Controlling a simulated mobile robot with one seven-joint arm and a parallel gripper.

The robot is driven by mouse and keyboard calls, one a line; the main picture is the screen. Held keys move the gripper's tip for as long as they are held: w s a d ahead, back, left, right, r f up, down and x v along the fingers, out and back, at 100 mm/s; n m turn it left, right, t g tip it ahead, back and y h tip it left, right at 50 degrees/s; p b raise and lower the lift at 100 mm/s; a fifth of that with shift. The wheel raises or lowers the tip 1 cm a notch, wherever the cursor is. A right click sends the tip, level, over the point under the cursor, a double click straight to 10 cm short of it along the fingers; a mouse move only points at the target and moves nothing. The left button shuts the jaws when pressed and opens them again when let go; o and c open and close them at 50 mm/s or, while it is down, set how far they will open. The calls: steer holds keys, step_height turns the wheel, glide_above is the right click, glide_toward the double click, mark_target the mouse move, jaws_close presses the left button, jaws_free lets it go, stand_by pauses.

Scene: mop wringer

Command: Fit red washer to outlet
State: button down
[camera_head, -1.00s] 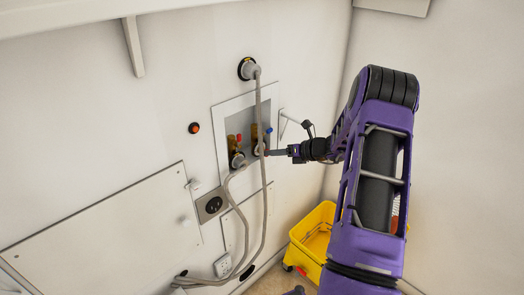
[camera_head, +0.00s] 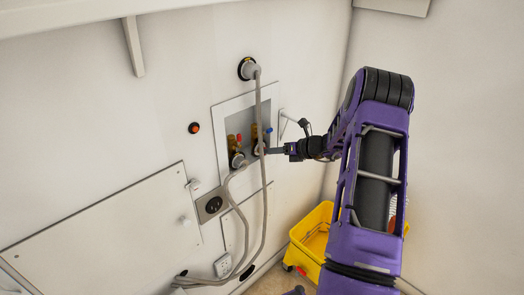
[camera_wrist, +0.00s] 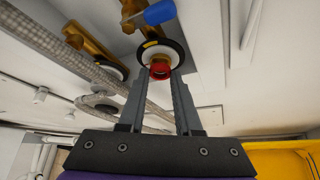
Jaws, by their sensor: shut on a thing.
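A small red washer (camera_wrist: 160,71) sits between my fingertips in the wrist view. My gripper (camera_wrist: 160,78) is shut on it. Just beyond it is the outlet (camera_wrist: 157,53), a pale round face with a black rim, below a brass valve (camera_wrist: 141,19) with a blue handle (camera_wrist: 159,12). The washer overlaps the outlet in the picture; I cannot tell whether they touch. In the head view my gripper (camera_head: 268,152) reaches into the recessed wall box (camera_head: 221,114) at the blue-handled valve. The washer is too small to make out there.
A second brass valve (camera_wrist: 92,45) stands to the left. A grey hose (camera_head: 265,205) hangs in front of the wall box, close to my fingers. A thin bracket (camera_head: 283,124) is right of the box. A yellow mop bucket (camera_head: 306,240) is on the floor below my arm.

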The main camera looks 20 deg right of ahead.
steer(key=shift+w+a, duration=0.15)
steer(key=shift+w, duration=0.15)
stand_by(0.6)
steer(key=c, duration=0.5)
jaws_free()
